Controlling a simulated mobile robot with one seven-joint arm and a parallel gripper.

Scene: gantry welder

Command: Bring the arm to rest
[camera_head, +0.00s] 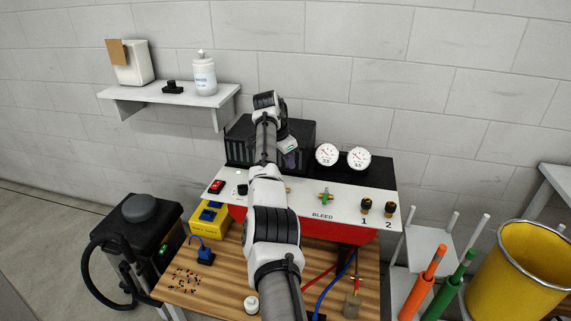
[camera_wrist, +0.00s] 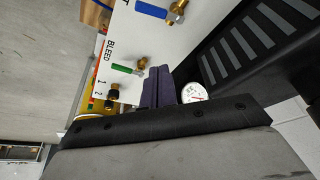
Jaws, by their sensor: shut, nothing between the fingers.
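My arm stretches over the middle of the bench in the head view. My gripper (camera_head: 289,158) hangs above the back edge of the white panel, in front of a black finned box (camera_head: 240,140). In the wrist view the dark purple fingers (camera_wrist: 157,88) are pressed together with nothing between them. They point towards the panel (camera_wrist: 138,45), near the green-handled bleed valve (camera_wrist: 122,69) and a round gauge (camera_wrist: 194,93). Whether the fingertips touch anything is hard to tell. My arm hides part of the panel and bench in the head view.
Two gauges (camera_head: 342,157) stand right of my gripper. A wall shelf (camera_head: 190,96) holds a white bottle (camera_head: 204,75). The wooden bench (camera_head: 220,272) carries a yellow box, hoses and scattered small pieces. A black vacuum (camera_head: 135,235) stands left, a yellow bin (camera_head: 515,275) right.

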